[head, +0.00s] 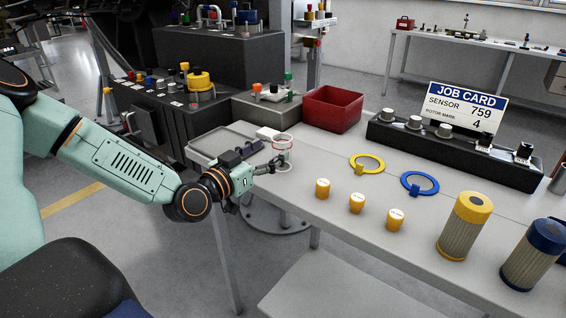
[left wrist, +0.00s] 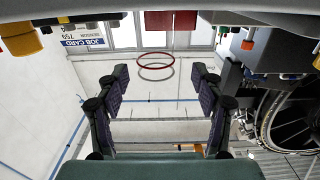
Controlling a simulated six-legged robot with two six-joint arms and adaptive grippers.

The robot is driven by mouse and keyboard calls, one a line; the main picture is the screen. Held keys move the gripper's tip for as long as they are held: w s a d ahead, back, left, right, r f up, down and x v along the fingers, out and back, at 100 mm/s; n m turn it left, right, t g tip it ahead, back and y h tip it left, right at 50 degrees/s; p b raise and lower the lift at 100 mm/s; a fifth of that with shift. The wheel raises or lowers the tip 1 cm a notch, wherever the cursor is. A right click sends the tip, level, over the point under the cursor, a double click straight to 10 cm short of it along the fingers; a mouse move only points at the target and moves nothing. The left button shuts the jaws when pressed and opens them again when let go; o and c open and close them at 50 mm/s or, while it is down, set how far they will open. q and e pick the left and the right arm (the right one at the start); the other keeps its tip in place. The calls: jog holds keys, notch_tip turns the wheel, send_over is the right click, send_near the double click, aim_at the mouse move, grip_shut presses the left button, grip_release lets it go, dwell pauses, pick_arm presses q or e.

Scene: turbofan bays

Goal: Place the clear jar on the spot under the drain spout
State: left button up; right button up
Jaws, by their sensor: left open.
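The clear jar (head: 284,146) with a red band near its top stands upright near the left end of the bench. In the left wrist view it shows as a red ring (left wrist: 157,62) with a grey ring just below, ahead of the fingertips. My left gripper (head: 268,158) is open and low over the bench edge, with its fingers pointing at the jar. In the left wrist view its two fingers stand wide apart and empty. Whether a finger touches the jar I cannot tell. I cannot make out the drain spout or its spot. My right gripper is not in view.
On the bench (head: 310,190) are a grey tray (head: 212,143), a red bin (head: 333,108), yellow (head: 367,162) and blue (head: 419,184) rings, several yellow caps (head: 357,203) and two filters (head: 464,226). A job card (head: 466,107) stands behind.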

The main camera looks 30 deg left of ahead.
aim_at(276, 152)
pick_arm(q)
jog(key=shift+w+r, duration=0.1)
jog(key=shift+w+d+b, duration=0.1)
jog(key=shift+w+b, duration=0.15)
jog(key=shift+b, duration=0.4)
jog(key=shift+w+d+f+b, duration=0.15)
jog(key=shift+w+f+b, duration=0.15)
jog(key=shift+w+b, duration=0.25)
jog(key=shift+w+d+f+b, duration=0.15)
jog(key=shift+w+f+b, duration=0.2)
jog(key=shift+w, duration=0.3)
jog(key=shift+w+r+b, duration=0.3)
jog(key=shift+w+b, duration=0.2)
jog(key=shift+w, duration=0.55)
jog(key=shift+s+d+r, duration=0.1)
jog(key=shift+c, duration=1.4)
jog(key=c, duration=0.9)
jog(key=shift+c, duration=0.6)
